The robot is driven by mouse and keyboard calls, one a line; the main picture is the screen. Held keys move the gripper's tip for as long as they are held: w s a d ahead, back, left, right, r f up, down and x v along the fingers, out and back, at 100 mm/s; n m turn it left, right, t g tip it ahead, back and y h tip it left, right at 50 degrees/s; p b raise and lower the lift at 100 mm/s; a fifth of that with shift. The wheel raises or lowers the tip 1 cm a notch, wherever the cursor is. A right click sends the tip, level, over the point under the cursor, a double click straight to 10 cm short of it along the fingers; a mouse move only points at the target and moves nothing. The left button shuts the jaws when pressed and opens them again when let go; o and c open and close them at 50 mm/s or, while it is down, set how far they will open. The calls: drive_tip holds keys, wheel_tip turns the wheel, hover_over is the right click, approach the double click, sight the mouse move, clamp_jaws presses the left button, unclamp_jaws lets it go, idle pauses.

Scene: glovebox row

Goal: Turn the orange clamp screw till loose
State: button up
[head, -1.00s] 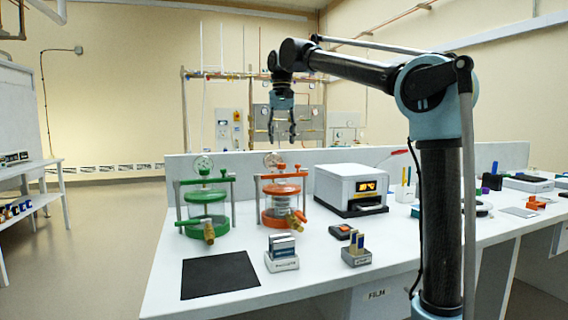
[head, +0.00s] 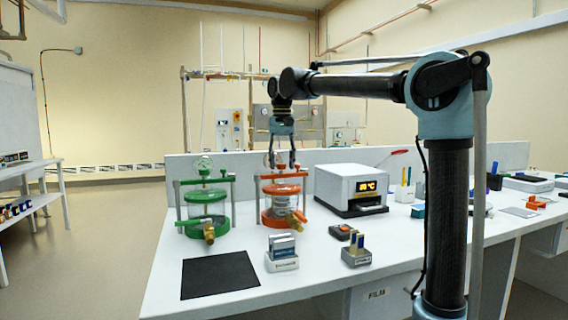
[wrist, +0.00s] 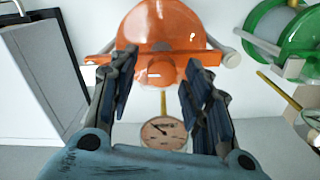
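The orange clamp screw (wrist: 160,70) is a knob with a short cross handle on the orange clamp bar (wrist: 100,58). The bar spans an orange-lidded glass vessel, whose orange lid (wrist: 168,28) shows in the wrist view. In the head view the orange clamp frame (head: 266,177) stands on the bench, and the screw is hard to make out behind the fingers. My gripper (head: 283,166) points down over the clamp. In the wrist view my gripper (wrist: 160,78) is open, one finger on each side of the screw, with small gaps showing.
A green-clamped vessel (head: 207,208) stands left of the orange one. A white heater box (head: 350,190) stands close on the right. A round gauge (wrist: 164,133) shows below the screw. Slide holders (head: 282,262) and a black mat (head: 220,275) lie in front.

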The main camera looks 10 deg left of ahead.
drive_tip(key=c, duration=0.8)
drive_tip(key=shift+c, duration=0.2)
drive_tip(key=n, duration=0.9)
drive_tip(key=shift+w+n, duration=0.1)
drive_tip(key=shift+n, duration=0.2)
drive_tip(key=n, duration=0.4)
drive_tip(key=shift+n, duration=2.1)
